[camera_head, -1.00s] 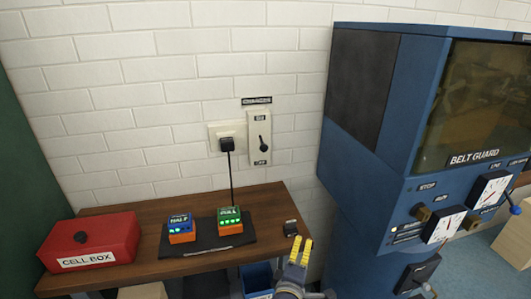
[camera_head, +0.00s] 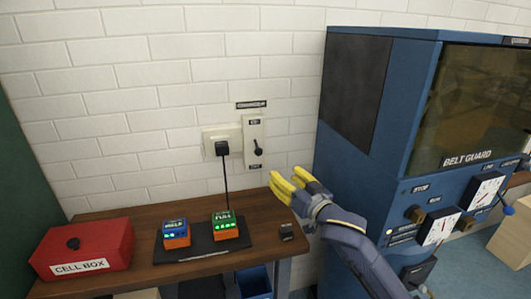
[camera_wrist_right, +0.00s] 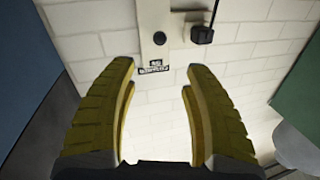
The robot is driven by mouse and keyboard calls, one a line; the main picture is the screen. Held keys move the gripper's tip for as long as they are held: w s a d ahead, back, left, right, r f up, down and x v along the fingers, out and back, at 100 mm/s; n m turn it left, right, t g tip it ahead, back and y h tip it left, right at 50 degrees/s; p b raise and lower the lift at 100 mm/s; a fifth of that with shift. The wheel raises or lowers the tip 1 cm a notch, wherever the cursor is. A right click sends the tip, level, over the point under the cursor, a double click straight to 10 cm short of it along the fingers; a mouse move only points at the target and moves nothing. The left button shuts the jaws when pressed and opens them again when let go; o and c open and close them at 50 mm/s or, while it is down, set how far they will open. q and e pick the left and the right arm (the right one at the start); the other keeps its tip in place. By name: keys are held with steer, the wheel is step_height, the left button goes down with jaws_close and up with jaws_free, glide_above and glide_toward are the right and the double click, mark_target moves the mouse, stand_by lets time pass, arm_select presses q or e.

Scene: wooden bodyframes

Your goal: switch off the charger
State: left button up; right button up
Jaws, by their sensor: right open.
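A pale wall switch (camera_head: 250,132) with a dark round-ended lever (camera_head: 258,152) is mounted on the white brick wall under a small dark label. Small labels sit at its top and bottom; I cannot read the lever's setting. My right gripper (camera_head: 283,182) is open and empty, below and right of the switch and apart from it. In the right wrist view the switch plate (camera_wrist_right: 152,14) and lever knob (camera_wrist_right: 160,38) lie beyond the open yellow fingers (camera_wrist_right: 157,76). A black plug (camera_head: 222,148) sits in the socket left of the switch, its cord running down to the charging mat (camera_head: 200,242). My left gripper is out of view.
On the wooden bench stand a red cell box (camera_head: 85,243), a blue-topped cell (camera_head: 175,231) and a green-topped cell (camera_head: 224,222), both with green lights. A small black item (camera_head: 287,231) lies near the right edge. The blue belt guard machine (camera_head: 350,150) stands close on the right.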

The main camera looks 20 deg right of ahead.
mark_target(261, 154)
steer(key=w+a, duration=0.1)
steer(key=w, duration=0.4)
steer(key=w+a, duration=0.1)
steer(key=w, duration=0.5)
steer(key=w+a, duration=0.1)
steer(key=w, duration=0.5)
steer(key=shift+a, duration=0.1)
steer(key=shift+c, duration=0.2)
jaws_close()
